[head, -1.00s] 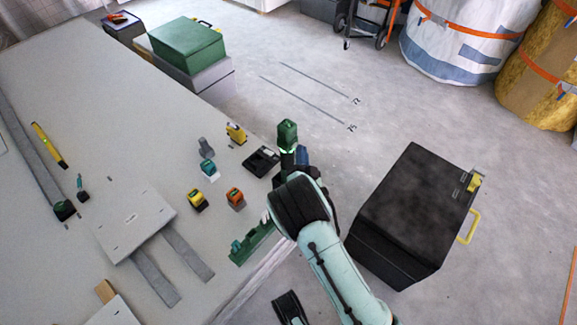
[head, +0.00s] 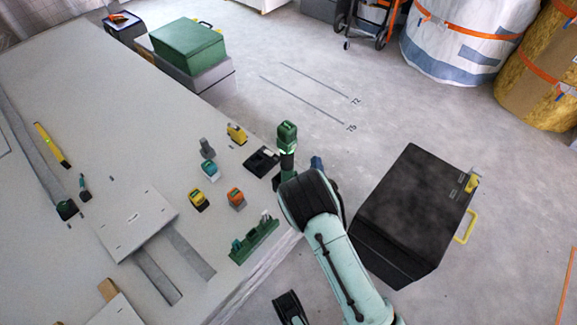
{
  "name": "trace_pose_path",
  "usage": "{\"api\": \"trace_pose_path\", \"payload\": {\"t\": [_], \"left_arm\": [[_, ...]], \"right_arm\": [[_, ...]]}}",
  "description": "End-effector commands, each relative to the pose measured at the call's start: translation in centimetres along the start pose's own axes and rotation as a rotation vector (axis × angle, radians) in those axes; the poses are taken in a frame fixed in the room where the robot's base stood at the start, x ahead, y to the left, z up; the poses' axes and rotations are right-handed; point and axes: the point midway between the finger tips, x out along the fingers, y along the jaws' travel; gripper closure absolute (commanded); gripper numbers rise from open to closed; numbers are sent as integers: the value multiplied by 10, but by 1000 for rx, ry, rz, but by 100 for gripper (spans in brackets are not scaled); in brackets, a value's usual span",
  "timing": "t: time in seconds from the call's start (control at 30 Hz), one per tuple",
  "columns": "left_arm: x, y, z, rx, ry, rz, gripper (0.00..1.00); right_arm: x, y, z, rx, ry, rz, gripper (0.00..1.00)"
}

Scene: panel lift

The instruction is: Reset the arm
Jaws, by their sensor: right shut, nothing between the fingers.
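My right arm comes in from the bottom right and hangs over the table's right edge. My right gripper (head: 317,165) shows only in small part beyond the dark wrist, which hides most of it. It is shut and empty, apart from the tools near it. A green device (head: 287,134) on a dark neck stands upright just left of it. A grey panel (head: 140,218) lies flat on the table (head: 90,100), clear of the arm. My left gripper is not in view.
A green rack (head: 254,240), a black tray (head: 262,161) and several small tools lie near the table's right edge. A black case (head: 415,208) stands on the floor right of my arm. A green box (head: 187,45) stands at the back.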

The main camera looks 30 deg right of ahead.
Motion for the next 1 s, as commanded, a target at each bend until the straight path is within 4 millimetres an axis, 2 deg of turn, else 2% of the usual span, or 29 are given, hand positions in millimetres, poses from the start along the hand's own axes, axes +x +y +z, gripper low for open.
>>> {"api": "trace_pose_path", "payload": {"t": [0.67, 0.77, 0.83, 1.0], "left_arm": [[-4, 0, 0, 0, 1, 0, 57], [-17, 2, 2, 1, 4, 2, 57], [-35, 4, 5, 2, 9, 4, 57], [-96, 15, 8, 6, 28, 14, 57]], "right_arm": [[-5, 2, -5, 1, 0, -2, 100], [-4, -6, -17, 3, 3, -3, 100], [-3, -18, -34, 6, 7, -6, 100], [3, -57, -89, 16, 23, -16, 100]]}}
